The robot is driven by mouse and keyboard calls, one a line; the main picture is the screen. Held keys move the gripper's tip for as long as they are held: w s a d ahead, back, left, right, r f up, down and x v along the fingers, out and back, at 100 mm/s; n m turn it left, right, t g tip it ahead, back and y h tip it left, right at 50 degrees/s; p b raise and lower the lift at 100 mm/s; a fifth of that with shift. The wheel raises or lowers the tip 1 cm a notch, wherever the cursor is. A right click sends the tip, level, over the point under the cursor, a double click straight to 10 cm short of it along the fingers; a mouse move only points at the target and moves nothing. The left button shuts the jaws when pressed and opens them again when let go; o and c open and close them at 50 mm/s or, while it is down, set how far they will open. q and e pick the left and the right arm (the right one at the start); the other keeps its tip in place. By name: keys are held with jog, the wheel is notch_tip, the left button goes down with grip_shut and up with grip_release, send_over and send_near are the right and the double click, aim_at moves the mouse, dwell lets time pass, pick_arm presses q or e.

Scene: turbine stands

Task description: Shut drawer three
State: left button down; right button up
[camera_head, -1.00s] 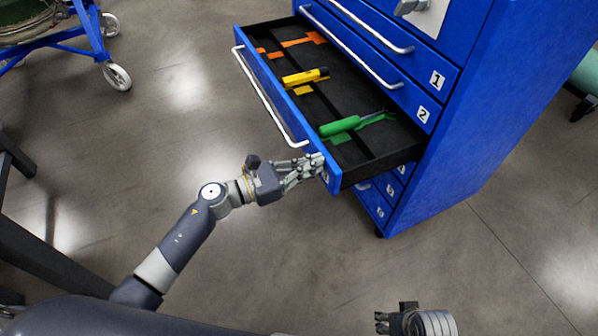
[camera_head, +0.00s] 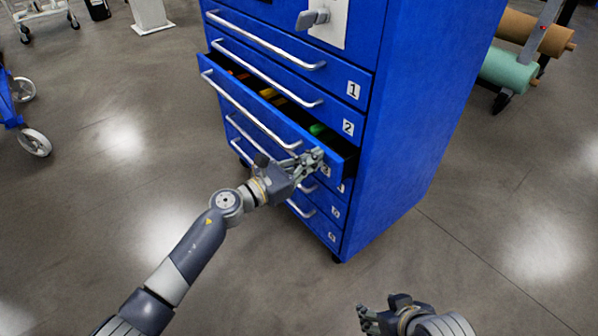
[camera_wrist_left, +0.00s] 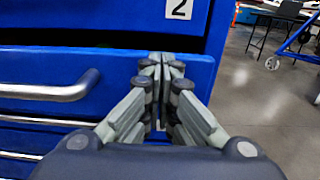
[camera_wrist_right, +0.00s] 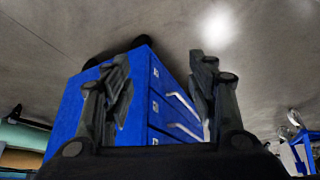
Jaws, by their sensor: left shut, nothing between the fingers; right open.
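Drawer three (camera_head: 240,101) of the blue cabinet (camera_head: 415,110) is partly open and sticks out a little below drawer two. A narrow gap shows orange, yellow and green tools inside. My left gripper (camera_head: 318,160) is shut and empty, with its fingertips at the right end of the drawer front, over the number label. In the left wrist view the shut fingertips (camera_wrist_left: 160,62) are at the blue drawer front (camera_wrist_left: 95,68), to the right of its silver handle (camera_wrist_left: 50,92). My right gripper (camera_head: 362,318) is open and empty, low in front of the cabinet and away from it.
Drawer two (camera_head: 265,75) above appears closed. Lower drawers with silver handles lie below drawer three. A rack with green and brown rolls (camera_head: 510,68) stands at the back right. A blue wheeled frame (camera_head: 12,110) is at the left. The floor around the cabinet is clear.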

pick_arm(q)
jog(key=b+x, duration=0.1)
jog(key=x, duration=0.2)
jog(key=shift+w+d+f, duration=0.15)
jog(key=shift+d, duration=0.1)
jog(key=b+x, duration=0.1)
jog(key=x, duration=0.2)
jog(key=shift+b, duration=0.35)
jog(key=shift+r, duration=0.3)
jog(key=shift+w, duration=0.1)
pick_arm(e)
jog(key=w+a+r+t+y, duration=0.2)
jog(key=w+a+r+t, duration=0.3)
jog(key=w+r+t, duration=0.3)
jog(key=w+r, duration=0.3)
jog(key=w, duration=0.1)
jog(key=shift+n+t, duration=0.3)
jog(key=shift+t, duration=0.1)
pick_arm(q)
jog(key=shift+r, duration=0.15)
pick_arm(e)
jog(key=shift+r, duration=0.1)
